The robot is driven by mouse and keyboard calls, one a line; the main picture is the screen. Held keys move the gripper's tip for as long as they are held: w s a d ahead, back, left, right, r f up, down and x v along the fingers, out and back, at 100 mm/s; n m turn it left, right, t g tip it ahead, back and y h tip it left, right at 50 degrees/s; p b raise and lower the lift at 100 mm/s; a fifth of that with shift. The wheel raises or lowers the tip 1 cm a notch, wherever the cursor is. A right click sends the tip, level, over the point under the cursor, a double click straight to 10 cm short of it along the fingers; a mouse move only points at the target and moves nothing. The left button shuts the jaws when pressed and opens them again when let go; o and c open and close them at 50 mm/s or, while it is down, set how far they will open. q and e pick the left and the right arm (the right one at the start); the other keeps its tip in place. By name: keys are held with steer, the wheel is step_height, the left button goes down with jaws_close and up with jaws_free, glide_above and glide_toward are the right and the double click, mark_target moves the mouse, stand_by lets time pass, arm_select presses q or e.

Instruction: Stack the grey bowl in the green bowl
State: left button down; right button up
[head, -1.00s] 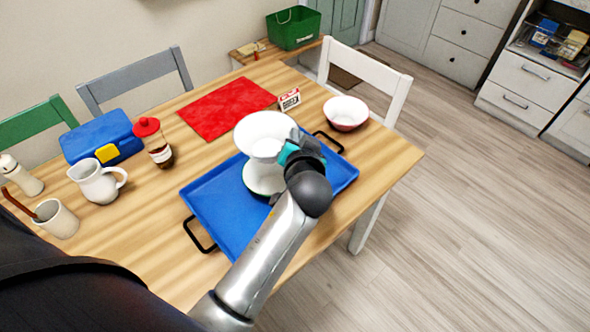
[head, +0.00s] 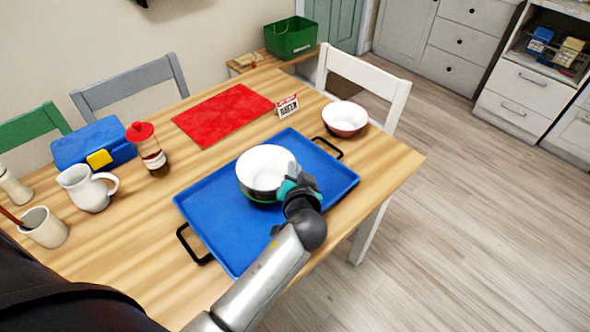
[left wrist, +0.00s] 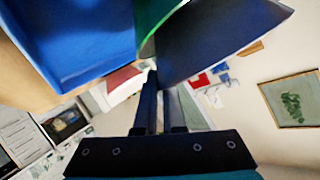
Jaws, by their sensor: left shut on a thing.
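The grey bowl (head: 266,163), pale inside, sits low inside or on the green bowl, over the blue tray. Of the green bowl (head: 258,197) only a dark green strip shows beneath it; whether the grey bowl rests fully is hidden. My left gripper (head: 291,184) is shut on the grey bowl's near right rim. In the left wrist view the fingers (left wrist: 158,82) meet at the dark outer wall of the grey bowl (left wrist: 215,35), with a green edge of the green bowl (left wrist: 160,22) beside it. My right gripper is not in view.
The blue tray (head: 215,217) has black handles and bare room around the bowls. A red-and-white bowl (head: 345,118), a small sign box (head: 287,105) and a red mat (head: 222,114) lie beyond. A jar (head: 148,150), jug (head: 87,187) and cup (head: 44,227) stand left.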

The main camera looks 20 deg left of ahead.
arm_select(q)
steer(key=shift+f+b, duration=0.5)
steer(key=shift+f, duration=0.1)
steer(key=c, duration=1)
jaws_free()
steer(key=shift+r, duration=0.1)
